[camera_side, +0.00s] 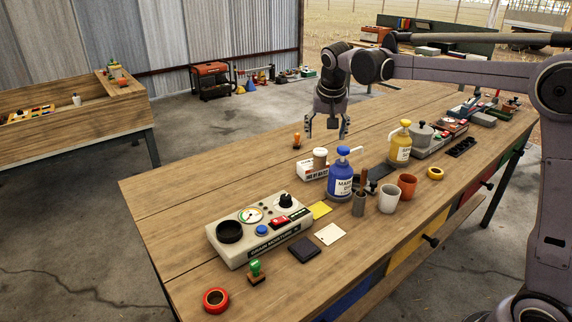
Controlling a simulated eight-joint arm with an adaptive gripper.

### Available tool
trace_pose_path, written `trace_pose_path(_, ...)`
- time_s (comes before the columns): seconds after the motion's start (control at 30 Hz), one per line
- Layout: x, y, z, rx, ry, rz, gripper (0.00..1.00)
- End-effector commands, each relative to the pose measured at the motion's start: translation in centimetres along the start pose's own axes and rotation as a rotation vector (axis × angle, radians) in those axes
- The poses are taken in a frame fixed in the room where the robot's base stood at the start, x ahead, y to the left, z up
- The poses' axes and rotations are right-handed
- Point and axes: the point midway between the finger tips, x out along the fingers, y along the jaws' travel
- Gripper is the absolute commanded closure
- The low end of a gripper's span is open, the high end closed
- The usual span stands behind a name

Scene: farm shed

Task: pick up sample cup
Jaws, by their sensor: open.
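My gripper (326,130) is open and empty, pointing down above the far side of the workbench. Several cups stand on the bench, and I cannot tell which is the sample cup. A small brown-and-white cup (320,160) is below my gripper, at a white box with red lettering (311,171); I cannot tell whether it stands on the box or behind it. A white cup (388,201) and an orange cup (407,186) stand side by side nearer the front edge. A round black cup-like part (229,232) sits on the grain moisture meter (262,238).
A blue pump bottle (341,177) stands close to the white box, and a yellow pump bottle (400,145) is farther right. A small orange item (297,141) stands left of my gripper. The bench's far left is clear.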

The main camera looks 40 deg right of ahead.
Motion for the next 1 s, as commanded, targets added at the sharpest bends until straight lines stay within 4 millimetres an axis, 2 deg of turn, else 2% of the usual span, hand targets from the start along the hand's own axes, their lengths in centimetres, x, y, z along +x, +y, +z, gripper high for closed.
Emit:
trace_pose_path(0.1, 2.5, -1.0, -2.4, 0.082, -0.007, 0.048, 0.30)
trace_pose_path(0.33, 5.9, -1.9, -4.8, 0.197, -0.010, 0.116, 0.30)
trace_pose_path(0.57, 7.8, -1.9, -5.3, 0.229, -0.010, 0.134, 0.30)
trace_pose_path(0.8, 11.2, -1.4, -5.2, 0.228, -0.009, 0.133, 0.30)
trace_pose_path(1.0, 12.5, -1.2, -5.2, 0.227, -0.010, 0.133, 0.30)
